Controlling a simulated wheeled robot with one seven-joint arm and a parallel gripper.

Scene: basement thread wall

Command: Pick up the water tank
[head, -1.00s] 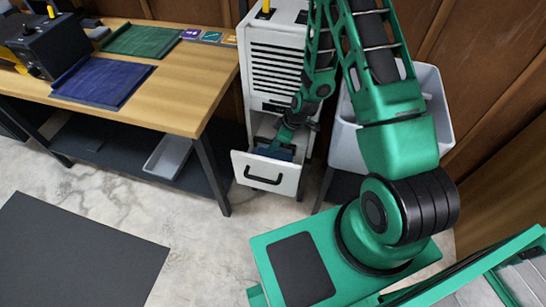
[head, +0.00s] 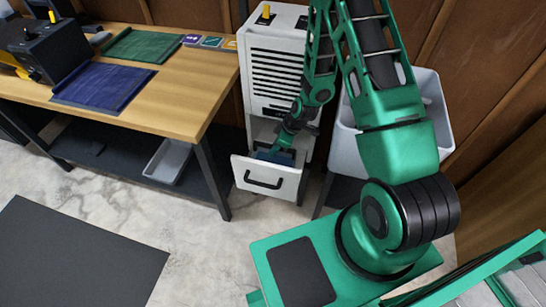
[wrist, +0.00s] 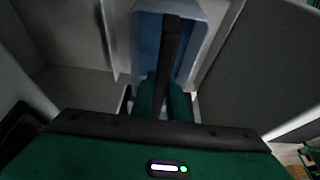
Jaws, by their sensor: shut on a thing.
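The water tank (head: 272,156) shows as a small blue patch inside the pulled-out drawer at the foot of the white dehumidifier cabinet. In the wrist view, its blue inside and pale rim (wrist: 202,35) fill the upper middle, with a dark bar-shaped handle (wrist: 171,45) across it. My gripper (head: 283,143) reaches down into the drawer from above. In the wrist view its green fingers (wrist: 163,92) are close together on either side of the dark handle, shut on it. The tank appears to sit within the drawer; its underside is hidden.
The white drawer front (head: 265,178) with a black handle juts out below the cabinet (head: 276,75). A grey bin (head: 345,140) stands close on the right. A wooden workbench (head: 185,105) with mats is on the left, a grey tray (head: 168,160) beneath it. The floor in front is open.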

